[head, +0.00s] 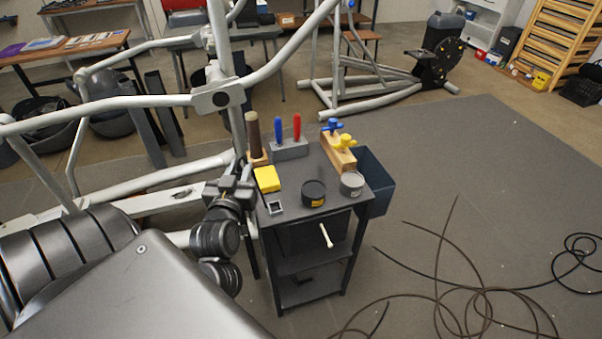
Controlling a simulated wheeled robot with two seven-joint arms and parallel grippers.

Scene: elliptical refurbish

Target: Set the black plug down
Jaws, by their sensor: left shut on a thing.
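My left gripper (236,187) is beside the left edge of a small black cart (297,205), close to the grey tube frame of an exercise machine. It is shut on a small dark thing, which I take to be the black plug (243,168). The plug blends with the dark fingers, so its outline and exact tilt are hard to tell. The cart's top is near the gripper, to its right. I cannot tell whether the plug touches anything besides the fingers. My right gripper is not in view.
The cart top carries a yellow block (267,178), a black tin (313,193), a grey tin (352,184), a small square holder (275,208), a tool rack (289,149) and a wooden block with knobs (338,152). The machine frame (220,97) rises beside my gripper. Cables (470,300) lie right.

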